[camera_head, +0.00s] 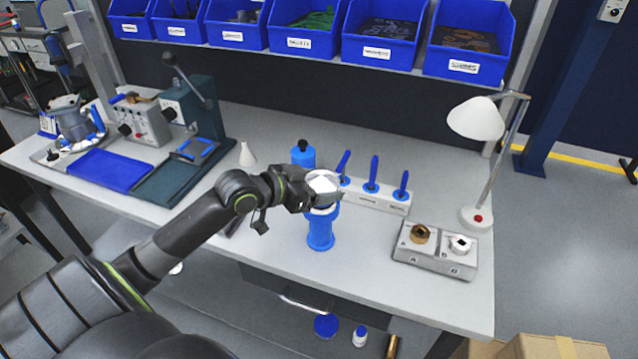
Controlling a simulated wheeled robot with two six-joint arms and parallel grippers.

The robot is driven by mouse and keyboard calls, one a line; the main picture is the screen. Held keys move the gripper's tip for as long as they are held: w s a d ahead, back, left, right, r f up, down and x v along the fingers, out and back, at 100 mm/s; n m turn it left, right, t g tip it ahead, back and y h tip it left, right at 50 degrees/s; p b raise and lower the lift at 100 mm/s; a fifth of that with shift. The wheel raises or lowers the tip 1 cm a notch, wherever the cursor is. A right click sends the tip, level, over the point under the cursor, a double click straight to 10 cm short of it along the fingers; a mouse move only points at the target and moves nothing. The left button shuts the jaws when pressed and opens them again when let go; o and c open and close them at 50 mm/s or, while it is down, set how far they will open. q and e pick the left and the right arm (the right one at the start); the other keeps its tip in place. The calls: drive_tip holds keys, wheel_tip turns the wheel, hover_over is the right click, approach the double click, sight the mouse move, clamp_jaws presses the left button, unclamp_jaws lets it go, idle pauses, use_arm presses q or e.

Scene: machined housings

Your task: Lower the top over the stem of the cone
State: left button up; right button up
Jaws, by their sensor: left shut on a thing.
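My left gripper (322,197) is shut on a pale, silvery-white part (322,181), which I take to be the top. It is directly over a blue stand (320,232) on the bench. A little white shows between the fingers and the stand's upper rim. The fingers hide whether the part touches anything below, and no stem can be made out there. A small white cone-shaped object (247,155) stands apart on the bench, to the left of the gripper. My right gripper is not in view.
Close behind the gripper are a blue bottle (303,155) and a white rack (383,200) with blue-handled tools. A grey block (435,254) at right holds a brass part (420,234) and a silvery part (460,244). A lamp (477,119) stands behind it.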

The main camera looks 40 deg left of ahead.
use_arm(q)
drive_tip(key=shift+f+b, duration=0.35)
drive_tip(key=shift+f, duration=0.15)
drive_tip(key=o, duration=1.2)
drive_tip(key=shift+s, duration=0.1)
drive_tip(key=shift+s+a+r, duration=0.15)
drive_tip(key=shift+s+a, duration=0.1)
drive_tip(key=shift+s, duration=0.15)
drive_tip(key=shift+p+v, duration=5.4)
drive_tip(key=shift+v, duration=2.75)
